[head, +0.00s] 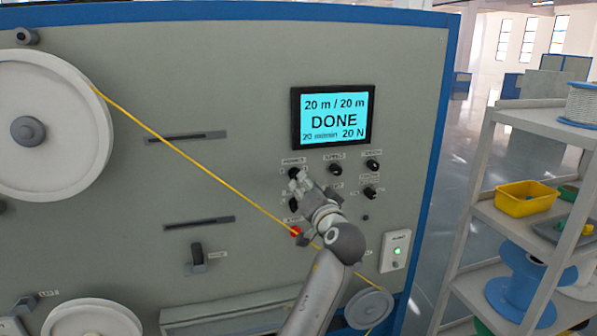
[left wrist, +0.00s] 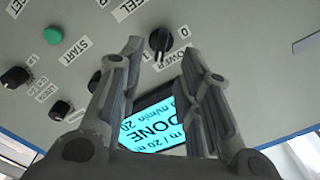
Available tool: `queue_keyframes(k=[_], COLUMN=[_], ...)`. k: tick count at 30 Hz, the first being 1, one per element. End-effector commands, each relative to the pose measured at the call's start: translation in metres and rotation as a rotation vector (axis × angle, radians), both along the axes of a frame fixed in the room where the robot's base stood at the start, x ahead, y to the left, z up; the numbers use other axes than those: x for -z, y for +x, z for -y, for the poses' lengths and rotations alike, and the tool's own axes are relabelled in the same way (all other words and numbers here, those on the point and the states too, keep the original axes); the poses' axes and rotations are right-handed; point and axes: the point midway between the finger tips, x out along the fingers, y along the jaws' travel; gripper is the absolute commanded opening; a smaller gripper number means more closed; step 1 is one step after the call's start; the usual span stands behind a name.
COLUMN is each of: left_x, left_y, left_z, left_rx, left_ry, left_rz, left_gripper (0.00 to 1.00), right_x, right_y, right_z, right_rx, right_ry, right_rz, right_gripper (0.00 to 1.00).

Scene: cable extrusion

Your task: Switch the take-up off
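My left gripper (head: 297,183) is in front of the control panel, close to the left column of black knobs. In the left wrist view its two fingers (left wrist: 161,52) are apart, with nothing held between them. A black rotary knob (left wrist: 159,40) shows between the fingertips, with a "0" beside it and a partly covered label ending in "OWER". I cannot tell if the fingers touch it. In the head view a knob (head: 295,173) shows just by the fingertips, partly hidden. No label readable as take-up shows. My right gripper is out of view.
The display (head: 333,117) reads "20 m / 20 m DONE". A red button (head: 296,232) is below the gripper. A yellow cable (head: 190,163) runs from the large white reel (head: 60,110). A box with a green light (head: 396,251) is lower right. A shelf (head: 480,215) stands at right.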

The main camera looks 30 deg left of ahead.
Motion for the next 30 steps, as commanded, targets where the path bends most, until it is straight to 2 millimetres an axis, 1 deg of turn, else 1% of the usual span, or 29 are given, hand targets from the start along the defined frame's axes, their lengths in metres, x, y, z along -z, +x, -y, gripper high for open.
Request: queue_keyframes(k=[1,6,10,16,25,26,30], left_x=[-0.005,-0.004,-0.002,0.000,0.001,0.001,0.001], left_y=[0.006,0.025,0.035,0.042,0.043,0.043,0.043], left_z=[-0.009,-0.030,-0.041,-0.049,-0.050,-0.050,-0.050], left_rx=[-0.002,-0.001,0.001,0.001,0.002,0.002,0.002], left_ry=[0.003,0.001,0.001,0.000,-0.001,-0.001,-0.001], left_rz=[-0.003,-0.002,-0.003,-0.002,0.000,0.000,0.000], left_gripper=[0.32,0.32,0.32,0.32,0.32,0.30,0.12], right_x=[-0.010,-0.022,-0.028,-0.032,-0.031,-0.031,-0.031], right_y=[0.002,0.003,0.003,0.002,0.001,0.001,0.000], right_z=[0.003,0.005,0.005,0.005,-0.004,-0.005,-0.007], right_rx=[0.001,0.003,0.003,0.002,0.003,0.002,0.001], right_ry=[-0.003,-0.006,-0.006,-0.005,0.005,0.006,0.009], right_rz=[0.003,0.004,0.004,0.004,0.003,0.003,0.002], right_gripper=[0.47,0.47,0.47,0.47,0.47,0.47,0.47])
